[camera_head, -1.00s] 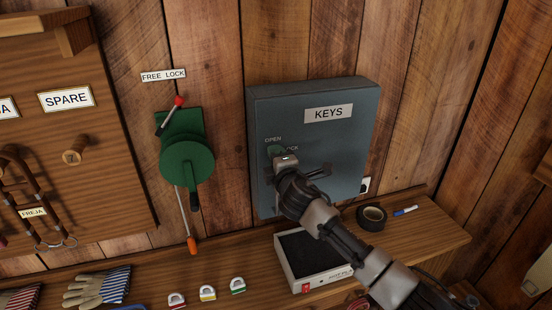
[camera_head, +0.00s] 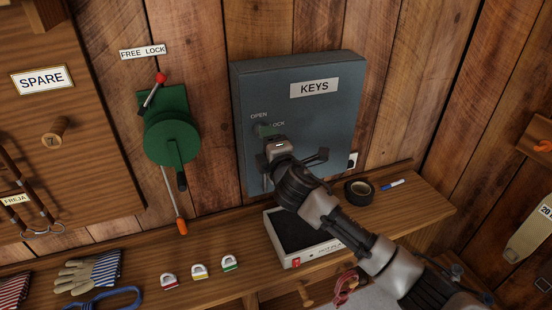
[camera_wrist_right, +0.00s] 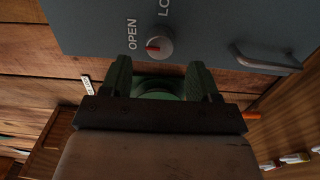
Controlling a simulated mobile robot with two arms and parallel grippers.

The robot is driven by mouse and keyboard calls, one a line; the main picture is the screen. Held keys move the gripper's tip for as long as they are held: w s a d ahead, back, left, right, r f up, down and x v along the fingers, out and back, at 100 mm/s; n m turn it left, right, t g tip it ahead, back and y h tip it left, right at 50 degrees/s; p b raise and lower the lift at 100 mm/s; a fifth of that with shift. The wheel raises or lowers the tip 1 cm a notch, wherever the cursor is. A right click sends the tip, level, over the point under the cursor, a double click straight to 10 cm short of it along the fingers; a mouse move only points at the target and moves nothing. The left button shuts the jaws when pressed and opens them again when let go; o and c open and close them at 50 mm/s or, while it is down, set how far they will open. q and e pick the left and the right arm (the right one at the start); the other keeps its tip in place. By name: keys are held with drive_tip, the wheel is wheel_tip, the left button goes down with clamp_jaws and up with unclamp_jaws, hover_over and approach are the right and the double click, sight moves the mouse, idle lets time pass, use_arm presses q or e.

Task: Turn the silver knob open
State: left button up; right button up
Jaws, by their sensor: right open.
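The silver knob (camera_wrist_right: 160,42) is on the front of the grey-blue key cabinet (camera_head: 340,110), which also shows in the right wrist view (camera_wrist_right: 215,25). The knob's red mark is on its left in that view, towards the OPEN label (camera_wrist_right: 131,33); the LOCK label (camera_wrist_right: 164,8) is above it, partly cut off. My right gripper (camera_wrist_right: 159,72) is open and empty, its two fingers just short of the knob and apart from it. In the head view my right gripper (camera_head: 276,144) covers the area just below the labels. My left gripper is not in view.
A bar handle (camera_wrist_right: 265,62) sticks out of the cabinet front. A green lever box (camera_head: 172,135) hangs on the wall left of the cabinet.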

drive_tip(key=b+v, duration=0.1)
drive_tip(key=v, duration=0.5)
drive_tip(key=shift+s, duration=0.1)
drive_tip(key=s+d+f+m+g+h, duration=0.1)
drive_tip(key=d+f+m+g+h, duration=0.25)
drive_tip(key=f, duration=1.25)
drive_tip(key=s+d+f+m+g, duration=0.15)
drive_tip(key=d+f+m, duration=0.35)
drive_tip(key=f, duration=1)
drive_tip(key=s+d+f+m+g+h+b, duration=0.1)
drive_tip(key=s+d+f+m+g, duration=0.15)
drive_tip(key=s+f, duration=0.6)
drive_tip(key=s+d+f+m+g, duration=0.15)
drive_tip(key=s+d+f, duration=0.35)
drive_tip(key=f, duration=0.6)
drive_tip(key=s+d+f+m+g, duration=0.1)
drive_tip(key=s+f, duration=0.4)
drive_tip(key=s, duration=0.7)
drive_tip(key=s+d+f+m+g, duration=0.2)
drive_tip(key=s+f, duration=0.3)
drive_tip(key=s, duration=0.8)
drive_tip(key=s+d+f+m+g+h, duration=0.1)
drive_tip(key=s+f+m+g, duration=0.3)
drive_tip(key=s, duration=0.8)
drive_tip(key=shift+s+d+f+b, duration=0.2)
drive_tip(key=shift+s+f+b, duration=0.15)
drive_tip(key=shift+f, duration=0.55)
drive_tip(key=shift+w, duration=0.1)
drive_tip(key=shift+c, duration=0.2)
